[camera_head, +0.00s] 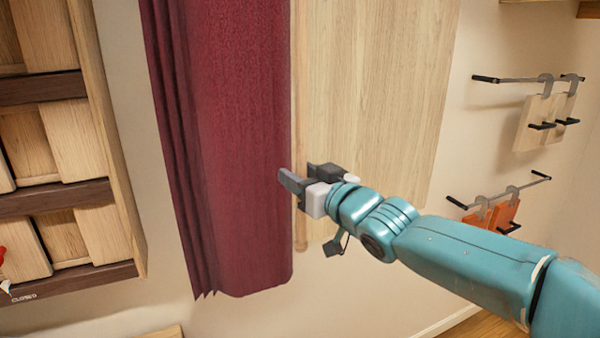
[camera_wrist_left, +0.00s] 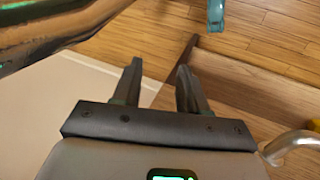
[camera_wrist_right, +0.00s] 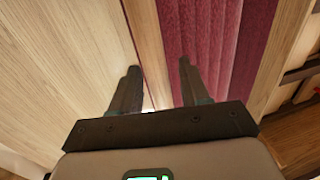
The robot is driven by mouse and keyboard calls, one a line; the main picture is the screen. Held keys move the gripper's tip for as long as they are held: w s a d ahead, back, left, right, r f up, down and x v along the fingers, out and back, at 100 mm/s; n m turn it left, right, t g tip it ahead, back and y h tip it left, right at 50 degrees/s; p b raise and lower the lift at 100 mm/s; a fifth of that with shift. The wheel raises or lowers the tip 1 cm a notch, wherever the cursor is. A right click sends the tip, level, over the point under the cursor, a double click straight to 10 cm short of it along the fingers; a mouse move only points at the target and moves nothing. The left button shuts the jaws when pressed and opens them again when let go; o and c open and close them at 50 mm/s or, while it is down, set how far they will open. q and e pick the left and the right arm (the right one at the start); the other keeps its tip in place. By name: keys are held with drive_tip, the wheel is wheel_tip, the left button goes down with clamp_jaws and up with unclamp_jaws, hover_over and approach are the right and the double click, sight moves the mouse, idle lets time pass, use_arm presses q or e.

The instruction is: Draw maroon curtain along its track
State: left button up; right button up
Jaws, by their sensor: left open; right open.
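The maroon curtain (camera_head: 240,130) hangs in folds in the middle left of the head view. It also shows in the right wrist view (camera_wrist_right: 210,40). A light wooden rod (camera_head: 300,90) hangs upright along its right edge and ends in a small knob. My right gripper (camera_head: 303,177) is open at the lower part of the rod. In the right wrist view, the rod (camera_wrist_right: 147,45) passes between the open fingers (camera_wrist_right: 158,75), in line of sight; contact is unclear. My left gripper (camera_wrist_left: 158,80) is open and empty, seen only in the left wrist view. The track is out of view.
A pale wooden panel (camera_head: 385,90) is right of the rod. Wall rails (camera_head: 515,80) with hanging boards are farther right. A wooden shelf unit (camera_head: 65,200) stands left of the curtain. Bare wall shows between shelf and curtain. In the left wrist view, wooden floor (camera_wrist_left: 270,45) is visible.

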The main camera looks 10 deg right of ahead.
drive_tip(key=shift+r, duration=0.1)
drive_tip(key=shift+w, duration=0.1)
drive_tip(key=shift+w, duration=0.1)
clamp_jaws()
drive_tip(key=shift+w+d, duration=0.1)
